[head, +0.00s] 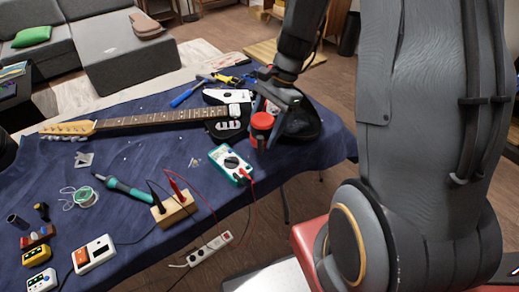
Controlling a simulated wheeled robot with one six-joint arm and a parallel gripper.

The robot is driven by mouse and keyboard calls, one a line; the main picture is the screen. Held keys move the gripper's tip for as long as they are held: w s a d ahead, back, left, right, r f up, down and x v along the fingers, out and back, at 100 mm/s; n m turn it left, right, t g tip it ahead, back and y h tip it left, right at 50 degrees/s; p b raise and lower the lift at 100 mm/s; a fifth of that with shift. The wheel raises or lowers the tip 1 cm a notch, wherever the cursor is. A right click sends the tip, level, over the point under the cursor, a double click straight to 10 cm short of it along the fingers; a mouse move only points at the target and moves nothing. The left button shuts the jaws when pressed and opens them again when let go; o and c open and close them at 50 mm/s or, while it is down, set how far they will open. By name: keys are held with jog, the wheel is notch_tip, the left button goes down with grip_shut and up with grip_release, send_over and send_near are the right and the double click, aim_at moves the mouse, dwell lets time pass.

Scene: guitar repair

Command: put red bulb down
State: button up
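The red bulb (262,120) shows in the head view near the right part of the blue-covered table (130,205), in front of the guitar's body. My gripper (262,136) reaches down from the top right, with its dark fingers on either side of the bulb, closed against it. The bulb looks upright, and its lower part is partly hidden by the fingers. I cannot tell from this view whether its underside touches the cloth.
A teal multimeter (231,165) with red leads is just in front. A soldering iron (128,188), wooden block (174,209) and white station (94,254) lie to the left.

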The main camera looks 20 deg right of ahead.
aim_at(271, 129)
jog(key=shift+f+p, duration=0.5)
jog(key=shift+f, duration=3.8)
jog(key=o, duration=1.2)
jog(key=shift+f, duration=0.1)
jog(key=shift+o, duration=0.2)
jog(key=shift+s, duration=0.1)
jog(key=b+v, duration=0.2)
jog(key=v, duration=1)
jog(key=shift+a, duration=0.15)
jog(key=s+a+r+n+t+h, duration=0.1)
jog(key=s+a+r+n+h, duration=0.1)
jog(key=s+n, duration=0.3)
jog(key=s+a+r+n+t+h, duration=0.1)
jog(key=s+a+r+n+h, duration=0.1)
jog(key=s+n, duration=0.3)
jog(key=n, duration=0.4)
jog(key=shift+s, duration=0.4)
